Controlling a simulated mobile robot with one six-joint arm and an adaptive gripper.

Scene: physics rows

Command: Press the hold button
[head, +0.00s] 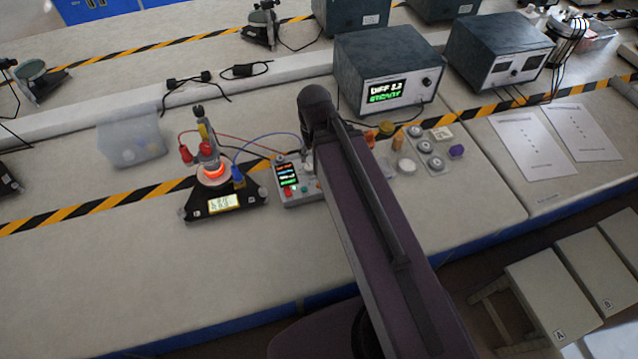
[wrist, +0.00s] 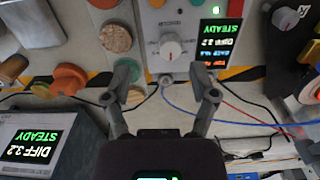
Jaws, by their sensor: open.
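A grey control box (head: 297,183) stands on the bench, with a small lit screen (head: 287,174) and small coloured buttons, one red (head: 288,191) and one teal (head: 305,189). A red button is partly cut off at the top edge. No label reading hold is legible. My gripper (wrist: 164,93) is open and empty, its fingers apart over the box's dial end. In the head view my arm hides the gripper and the box's right part.
A stand with a glowing ring (head: 213,172) is left of the box, joined by red and blue cables. A large instrument (head: 385,70) reads DIFF and STEADY behind. Knobs and discs (head: 430,147) lie right of my arm. Bench front left is clear.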

